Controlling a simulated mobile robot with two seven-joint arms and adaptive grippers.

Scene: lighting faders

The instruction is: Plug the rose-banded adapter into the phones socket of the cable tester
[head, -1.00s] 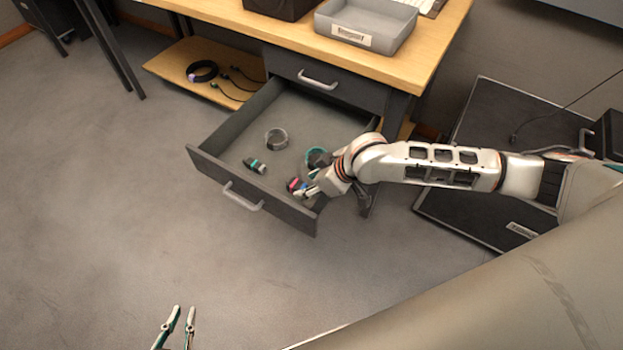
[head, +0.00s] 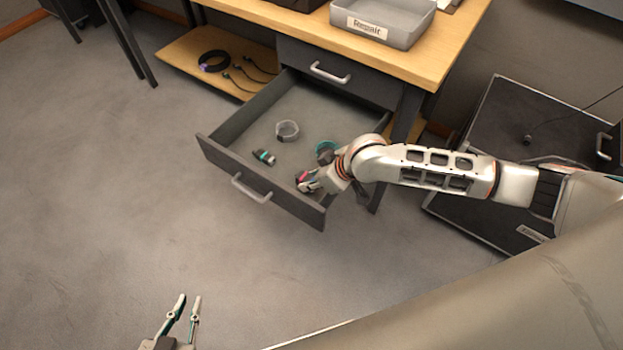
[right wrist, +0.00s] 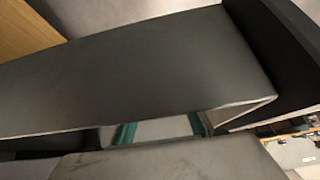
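The rose-banded adapter (head: 303,177) is a small dark piece with a pink band, low at the right front of the open drawer (head: 225,172). My right gripper (head: 309,186) is inside the drawer, right at this adapter. Its fingers partly cover the adapter, and whether they are closed on it is unclear. The right wrist view is mostly filled by a dark grey surface close to the camera, with bits of teal finger (right wrist: 125,133) below it. My left gripper (head: 187,299) is open and empty above the floor. I cannot make out the cable tester or its phones socket.
A teal-banded adapter (head: 263,157), a grey ring (head: 287,131) and a teal ring (head: 326,148) lie in the drawer. A labelled grey tray (head: 384,22) stands on the wooden bench. Cables (head: 236,80) lie on the lower shelf. A black case (head: 530,125) stands at right.

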